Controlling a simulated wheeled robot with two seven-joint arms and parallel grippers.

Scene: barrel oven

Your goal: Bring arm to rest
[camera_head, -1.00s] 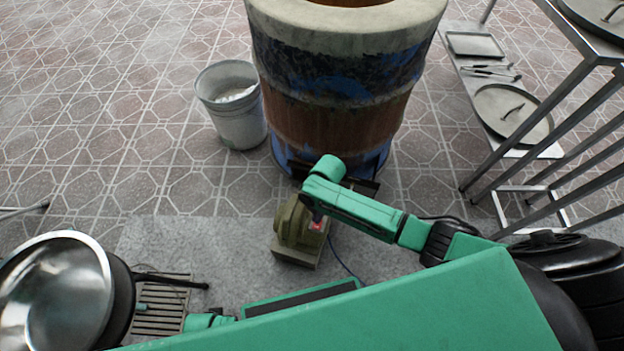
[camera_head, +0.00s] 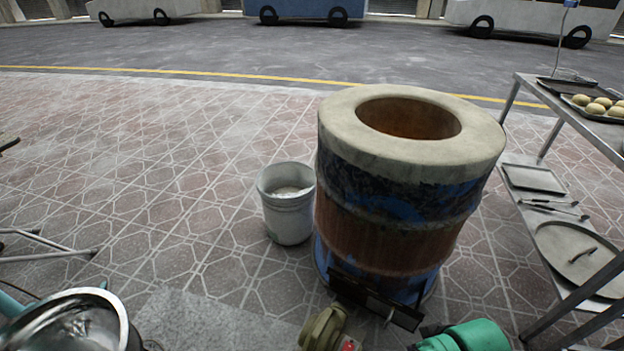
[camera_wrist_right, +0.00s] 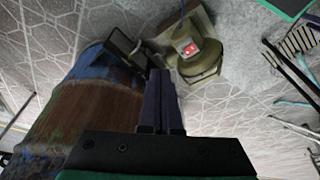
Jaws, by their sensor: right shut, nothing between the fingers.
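My right gripper (camera_wrist_right: 160,100) shows in the right wrist view, with its two dark fingers together and nothing between them. It is above the floor between the barrel oven and the olive blower (camera_wrist_right: 200,65), apart from both as far as I can tell. In the head view only a green part of my right arm (camera_head: 475,336) shows at the bottom edge; the gripper itself is hidden there. The barrel oven (camera_head: 400,262) stands upright right of centre, its round top open. My left gripper is in neither view.
A white bucket (camera_head: 288,216) stands left of the oven. The blower (camera_head: 322,328) is at the bottom edge. A metal rack (camera_head: 590,135) with trays and several dough balls (camera_head: 600,106) lines the right side. A steel bowl (camera_head: 70,325) is bottom left. Tiled floor at left is mostly clear.

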